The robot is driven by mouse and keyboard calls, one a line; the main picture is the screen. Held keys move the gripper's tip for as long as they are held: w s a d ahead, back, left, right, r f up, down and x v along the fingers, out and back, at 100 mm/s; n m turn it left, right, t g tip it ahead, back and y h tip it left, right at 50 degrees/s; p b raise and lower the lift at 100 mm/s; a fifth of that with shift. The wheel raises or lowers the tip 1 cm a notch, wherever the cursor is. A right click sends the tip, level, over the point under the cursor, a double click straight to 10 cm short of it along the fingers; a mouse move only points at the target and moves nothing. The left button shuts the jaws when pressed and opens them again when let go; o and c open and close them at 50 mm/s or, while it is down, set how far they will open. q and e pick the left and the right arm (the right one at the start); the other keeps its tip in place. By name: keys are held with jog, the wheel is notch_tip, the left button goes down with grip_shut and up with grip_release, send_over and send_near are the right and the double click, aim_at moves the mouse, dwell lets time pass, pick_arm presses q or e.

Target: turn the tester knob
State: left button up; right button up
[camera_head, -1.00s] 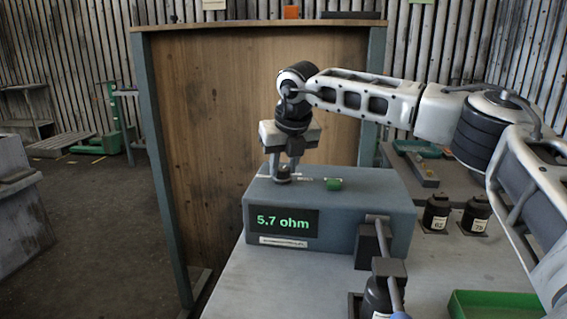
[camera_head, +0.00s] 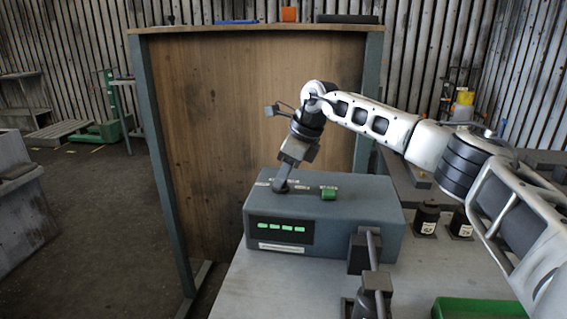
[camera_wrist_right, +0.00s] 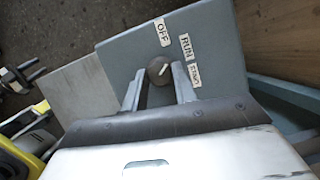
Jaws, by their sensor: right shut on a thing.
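The tester (camera_head: 340,220) is a blue-grey box on the table, with a dark display (camera_head: 280,229) showing a row of green dashes. Its knob (camera_wrist_right: 158,70) is round and dark with a light pointer line, and sits on the tester's top beside labels OFF (camera_wrist_right: 162,32), RUN (camera_wrist_right: 187,46) and a third hard to read. My right gripper (camera_head: 281,186) reaches down onto the tester's top and is shut on the knob, with a finger on each side in the right wrist view (camera_wrist_right: 162,84). In the head view the gripper mostly hides the knob.
A green button (camera_head: 328,193) is on the tester's top, right of my gripper. Black containers (camera_head: 427,217) stand to the right, and a green tray (camera_head: 485,308) is at the front right. A wooden panel (camera_head: 250,120) rises behind the tester.

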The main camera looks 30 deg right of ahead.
jog(key=n+g+p, duration=0.1)
jog(key=n+p, duration=0.1)
jog(key=n, duration=0.1)
jog(key=shift+w+r+y, duration=0.1)
jog(key=shift+y, duration=0.3)
jog(key=shift+d+n+g+p, duration=0.1)
jog(key=shift+n+g+p, duration=0.25)
jog(key=shift+n, duration=0.65)
pick_arm(q)
jog(key=shift+a+r, duration=0.3)
jog(key=shift+r, duration=0.5)
pick_arm(e)
jog(key=shift+w+n, duration=0.1)
jog(key=shift+n, duration=0.3)
pick_arm(q)
jog(key=shift+f, duration=0.1)
pick_arm(e)
jog(key=shift+g, duration=0.25)
pick_arm(q)
jog(key=shift+s, duration=0.15)
pick_arm(e)
jog(key=o, duration=1)
jog(key=shift+c, duration=0.2)
jog(key=shift+d, duration=0.1)
